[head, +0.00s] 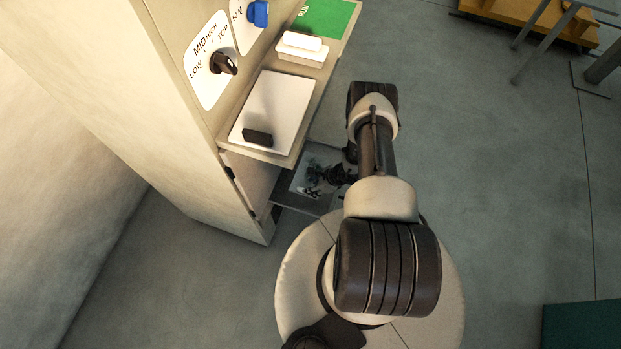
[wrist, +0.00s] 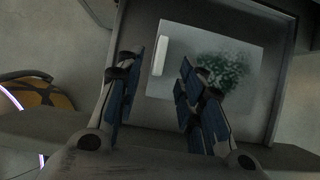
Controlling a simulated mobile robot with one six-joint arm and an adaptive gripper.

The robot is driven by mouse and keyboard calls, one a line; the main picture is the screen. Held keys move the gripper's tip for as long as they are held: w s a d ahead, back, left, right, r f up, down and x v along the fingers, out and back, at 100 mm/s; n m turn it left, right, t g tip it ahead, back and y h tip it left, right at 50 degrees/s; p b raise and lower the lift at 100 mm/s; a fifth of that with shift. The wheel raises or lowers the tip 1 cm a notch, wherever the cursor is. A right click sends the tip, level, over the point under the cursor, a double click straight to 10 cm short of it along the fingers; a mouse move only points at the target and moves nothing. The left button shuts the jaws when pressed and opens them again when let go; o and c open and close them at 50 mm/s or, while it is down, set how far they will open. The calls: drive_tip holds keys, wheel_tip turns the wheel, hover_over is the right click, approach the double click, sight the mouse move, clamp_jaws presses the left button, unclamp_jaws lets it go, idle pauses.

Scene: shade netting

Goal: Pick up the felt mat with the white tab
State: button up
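A pale grey flat mat (wrist: 178,84) with a dark green speckled patch lies in an open drawer (wrist: 273,75). A white tab (wrist: 160,55) stands at the mat's left side in the wrist view. My gripper (wrist: 161,62) is open, its blue-padded fingers apart on either side of the tab's lower end in that view. I cannot tell whether they touch the mat. In the head view, the mat (head: 300,180) shows in the low drawer (head: 286,198), and my gripper (head: 340,176) partly hides it.
A cabinet shelf above the drawer carries a white plate (head: 280,103) with a black block (head: 257,137), a white box (head: 301,48) and a green panel (head: 325,17). A dial (head: 223,64) is on the cabinet face. The floor to the right is mostly clear.

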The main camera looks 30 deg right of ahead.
drive_tip(key=b+x, duration=0.3)
drive_tip(key=x, duration=0.4)
drive_tip(key=shift+s+d+b, duration=0.1)
drive_tip(key=shift+b, duration=0.25)
drive_tip(key=shift+r, duration=0.15)
drive_tip(key=shift+c, duration=0.4)
clamp_jaws()
